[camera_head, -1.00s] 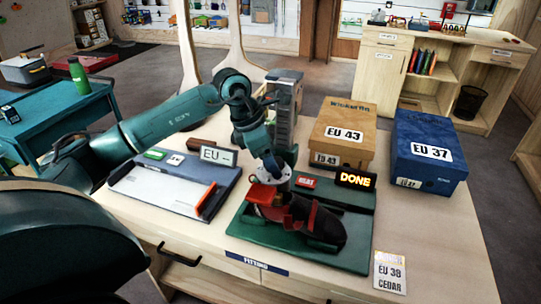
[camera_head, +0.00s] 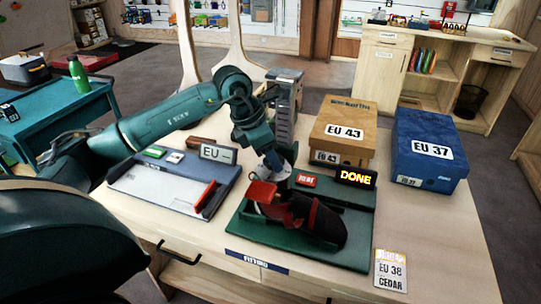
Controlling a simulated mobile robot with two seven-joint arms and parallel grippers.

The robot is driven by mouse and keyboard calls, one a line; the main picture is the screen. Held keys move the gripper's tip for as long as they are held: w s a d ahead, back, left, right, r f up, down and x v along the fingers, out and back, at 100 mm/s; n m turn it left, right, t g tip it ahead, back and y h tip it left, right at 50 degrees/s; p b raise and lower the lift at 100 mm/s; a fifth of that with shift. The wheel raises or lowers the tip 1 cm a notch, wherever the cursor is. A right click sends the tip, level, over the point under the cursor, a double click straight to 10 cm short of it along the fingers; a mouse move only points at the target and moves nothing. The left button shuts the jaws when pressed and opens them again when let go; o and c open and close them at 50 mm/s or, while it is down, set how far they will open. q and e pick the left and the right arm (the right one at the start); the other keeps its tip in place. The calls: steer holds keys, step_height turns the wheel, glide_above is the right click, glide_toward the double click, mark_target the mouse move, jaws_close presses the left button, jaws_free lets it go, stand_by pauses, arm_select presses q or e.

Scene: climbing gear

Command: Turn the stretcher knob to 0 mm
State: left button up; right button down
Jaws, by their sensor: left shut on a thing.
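The stretcher (camera_head: 293,207) is a red mechanism with a dark shoe (camera_head: 326,226) on it, lying on a green base (camera_head: 258,243) on the table. My left gripper (camera_head: 270,188) points down at the stretcher's left end and is shut, apparently on the red stretcher knob (camera_head: 261,192). The jaws are small here and partly hidden, and I cannot read a scale on the knob. A black display (camera_head: 356,178) on the base glows "DONE". A red button (camera_head: 307,181) is beside it. My right gripper is not in view.
A foot-measuring board (camera_head: 135,191) with an "EU" display (camera_head: 218,154) lies left of the base. An orange EU 43 box (camera_head: 343,112) and a blue EU 37 box (camera_head: 428,133) stand behind. An EU 38 cedar card (camera_head: 391,270) lies front right, with bare table beside it.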

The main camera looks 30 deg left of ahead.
arm_select(q)
steer(key=shift+n, duration=0.7)
steer(key=shift+y, duration=0.3)
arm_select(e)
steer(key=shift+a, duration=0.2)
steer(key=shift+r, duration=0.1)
arm_select(q)
steer(key=o, duration=1)
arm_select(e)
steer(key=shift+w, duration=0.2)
arm_select(q)
steer(key=shift+r, duration=0.1)
steer(key=b+v, duration=0.1)
steer(key=v, duration=1.2)
steer(key=shift+s, duration=0.3)
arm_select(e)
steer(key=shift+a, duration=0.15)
arm_select(q)
steer(key=shift+s, duration=0.1)
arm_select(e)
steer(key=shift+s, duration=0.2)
